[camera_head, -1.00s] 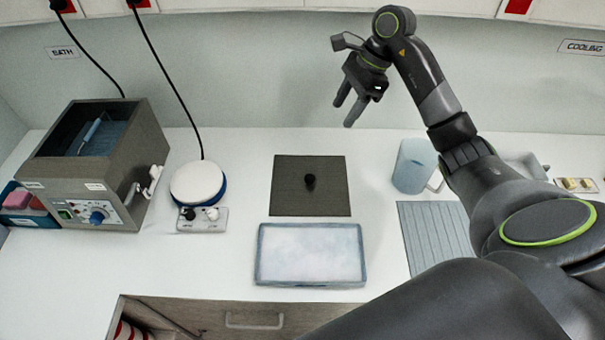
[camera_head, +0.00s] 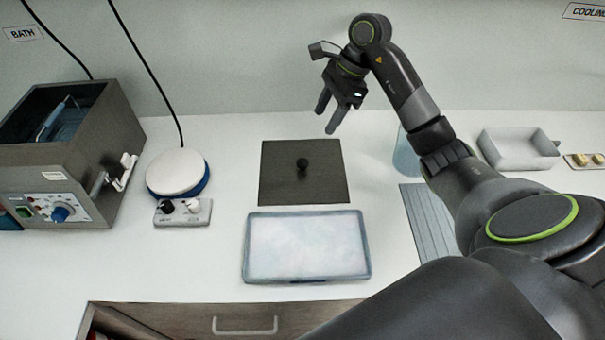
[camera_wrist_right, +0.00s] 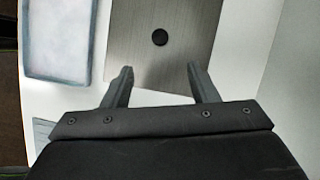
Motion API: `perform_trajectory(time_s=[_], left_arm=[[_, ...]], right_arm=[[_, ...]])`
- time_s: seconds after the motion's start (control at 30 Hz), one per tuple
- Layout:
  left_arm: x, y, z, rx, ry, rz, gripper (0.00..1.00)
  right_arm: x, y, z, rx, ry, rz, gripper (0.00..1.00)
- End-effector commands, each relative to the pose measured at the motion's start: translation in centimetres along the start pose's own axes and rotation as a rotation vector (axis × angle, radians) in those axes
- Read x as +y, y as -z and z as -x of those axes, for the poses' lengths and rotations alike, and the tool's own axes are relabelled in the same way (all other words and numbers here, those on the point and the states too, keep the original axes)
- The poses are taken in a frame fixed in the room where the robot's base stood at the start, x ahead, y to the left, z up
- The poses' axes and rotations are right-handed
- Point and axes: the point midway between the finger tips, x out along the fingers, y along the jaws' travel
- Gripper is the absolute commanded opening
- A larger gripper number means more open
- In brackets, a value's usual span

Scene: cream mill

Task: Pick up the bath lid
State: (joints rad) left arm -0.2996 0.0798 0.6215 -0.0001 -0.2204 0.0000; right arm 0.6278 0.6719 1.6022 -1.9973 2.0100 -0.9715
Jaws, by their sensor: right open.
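The bath lid (camera_head: 280,186) is a flat, dark grey square plate with a round black knob (camera_head: 302,164) at its middle. It lies on the white counter behind the pale tray. It also shows in the right wrist view (camera_wrist_right: 158,68), beyond the fingertips. My right gripper (camera_head: 328,122) is open and empty, above the counter near the lid's far right corner. In the right wrist view its two fingers (camera_wrist_right: 158,72) stand apart, with the knob beyond the gap between them. The bath (camera_head: 75,158), a grey box, stands open at the left. My left gripper is not in view.
A pale blue-rimmed tray (camera_head: 306,279) lies in front of the lid. A white round hotplate (camera_head: 178,170) stands left of it. A ribbed mat (camera_head: 424,222), a partly hidden jug (camera_head: 404,157) and a white bin (camera_head: 515,150) are at the right.

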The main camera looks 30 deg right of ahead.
Motion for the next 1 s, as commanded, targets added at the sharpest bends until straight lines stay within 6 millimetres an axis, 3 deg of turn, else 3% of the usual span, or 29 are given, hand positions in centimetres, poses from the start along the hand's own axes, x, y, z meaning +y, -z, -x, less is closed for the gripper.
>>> perform_trajectory(time_s=[0.03,0.1,0.4,0.73,1.0], left_arm=[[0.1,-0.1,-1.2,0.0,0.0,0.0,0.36],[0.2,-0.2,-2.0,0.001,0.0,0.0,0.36],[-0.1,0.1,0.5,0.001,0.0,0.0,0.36],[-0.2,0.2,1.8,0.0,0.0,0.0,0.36],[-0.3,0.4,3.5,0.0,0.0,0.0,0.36]], right_arm=[[0.0,0.2,-1.6,-0.001,-0.001,0.0,0.54],[0.0,0.2,-2.8,-0.002,-0.002,0.001,0.54],[0.1,-0.2,-7.8,-0.002,-0.004,-0.002,0.54],[0.1,-0.2,-10.2,-0.002,-0.003,-0.002,0.54],[0.1,-0.3,-13.7,-0.001,-0.002,-0.001,0.54]])
